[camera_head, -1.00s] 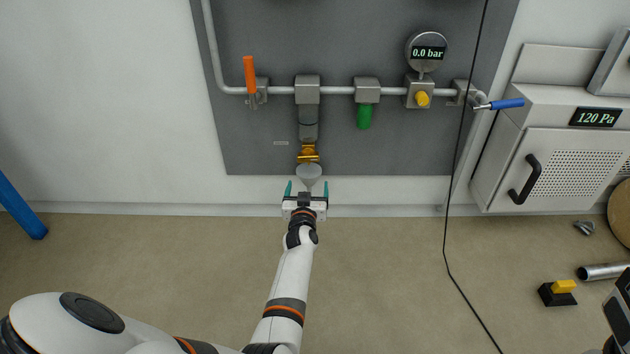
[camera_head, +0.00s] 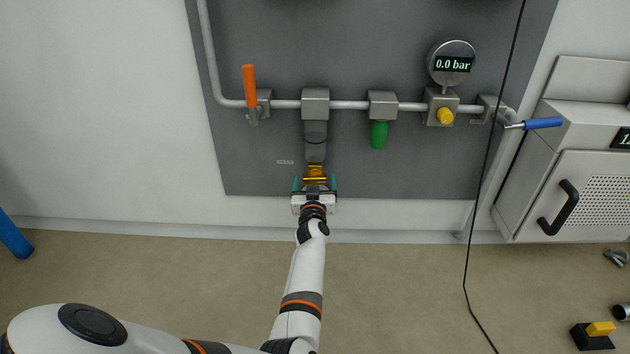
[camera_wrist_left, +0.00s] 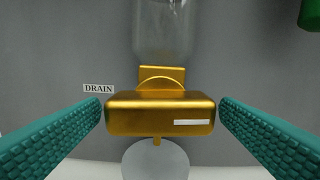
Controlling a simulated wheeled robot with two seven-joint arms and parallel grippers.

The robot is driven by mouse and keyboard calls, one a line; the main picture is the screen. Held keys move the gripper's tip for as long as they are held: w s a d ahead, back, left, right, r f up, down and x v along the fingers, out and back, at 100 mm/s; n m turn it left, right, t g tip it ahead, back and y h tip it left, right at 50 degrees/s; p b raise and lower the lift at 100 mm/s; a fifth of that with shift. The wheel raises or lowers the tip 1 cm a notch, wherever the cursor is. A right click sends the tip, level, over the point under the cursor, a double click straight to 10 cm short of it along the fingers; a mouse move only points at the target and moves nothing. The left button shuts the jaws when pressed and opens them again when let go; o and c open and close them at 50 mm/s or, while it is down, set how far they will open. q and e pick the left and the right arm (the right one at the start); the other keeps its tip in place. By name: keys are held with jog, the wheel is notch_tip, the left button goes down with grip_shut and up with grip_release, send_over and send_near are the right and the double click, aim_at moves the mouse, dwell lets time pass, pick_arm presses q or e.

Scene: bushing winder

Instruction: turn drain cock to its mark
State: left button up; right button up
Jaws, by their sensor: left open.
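The brass drain cock (camera_head: 315,174) sits under a clear bowl (camera_head: 316,148) that hangs from a grey block on the wall pipe. In the left wrist view the cock's wide gold handle (camera_wrist_left: 160,113) lies level, with a white mark line (camera_wrist_left: 188,122) at its right end. A "DRAIN" label (camera_wrist_left: 98,88) is on the panel to its left. My left gripper (camera_head: 314,184) is open, its teal fingers on either side of the handle, with small gaps apparent. A pale round cup (camera_wrist_left: 156,160) shows below the handle. My right gripper is not in view.
On the pipe are an orange lever (camera_head: 249,86), a green piece (camera_head: 379,135), a yellow knob (camera_head: 445,116) and a gauge reading 0.0 bar (camera_head: 452,64). A blue-handled lever (camera_head: 542,124) is at the right. A black cable (camera_head: 477,220) hangs right of my arm.

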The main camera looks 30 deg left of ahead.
pick_arm(q)
jog(key=shift+r, duration=0.1)
jog(key=c, duration=1)
